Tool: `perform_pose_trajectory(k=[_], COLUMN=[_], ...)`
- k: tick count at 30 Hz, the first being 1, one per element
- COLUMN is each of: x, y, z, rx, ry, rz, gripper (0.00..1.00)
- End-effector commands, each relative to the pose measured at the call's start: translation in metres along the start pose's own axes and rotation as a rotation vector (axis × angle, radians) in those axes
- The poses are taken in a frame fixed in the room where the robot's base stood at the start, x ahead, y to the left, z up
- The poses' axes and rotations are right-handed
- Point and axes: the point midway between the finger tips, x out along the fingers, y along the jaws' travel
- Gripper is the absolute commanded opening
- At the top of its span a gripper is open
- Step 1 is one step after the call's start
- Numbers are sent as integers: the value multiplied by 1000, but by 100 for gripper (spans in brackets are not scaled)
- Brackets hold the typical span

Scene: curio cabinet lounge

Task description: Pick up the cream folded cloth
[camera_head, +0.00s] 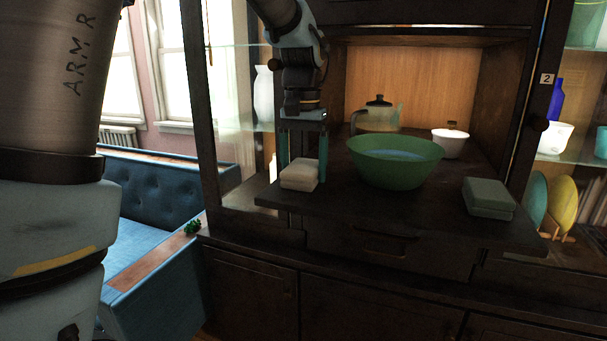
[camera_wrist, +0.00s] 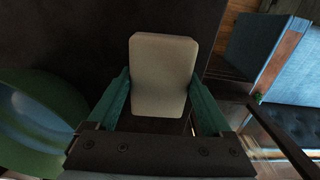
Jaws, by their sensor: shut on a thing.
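The cream folded cloth (camera_head: 299,176) is a small pale block at the left end of the dark cabinet shelf. My gripper (camera_head: 305,168) points down over it, one teal finger on each side. In the wrist view the cloth (camera_wrist: 163,75) sits between the two teal fingers of my gripper (camera_wrist: 160,92), which is shut on it. The cloth looks level. I cannot tell whether its underside is touching the shelf or slightly above it.
A green bowl (camera_head: 395,168) stands just right of the cloth, and shows large in the wrist view (camera_wrist: 40,120). A grey-green folded block (camera_head: 488,198) lies farther right. A teapot (camera_head: 379,116) and white lidded pot (camera_head: 450,141) stand behind. The cabinet's upright frame (camera_head: 204,110) is close on the left.

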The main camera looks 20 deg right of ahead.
Motion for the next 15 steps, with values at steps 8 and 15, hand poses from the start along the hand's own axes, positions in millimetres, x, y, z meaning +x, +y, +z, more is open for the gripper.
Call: perform_pose_trajectory(k=[8, 15], x=[-8, -51], y=[0, 0], z=[-1, -1], rx=[0, 0], ry=[3, 6], rz=[0, 1], gripper=[28, 28])
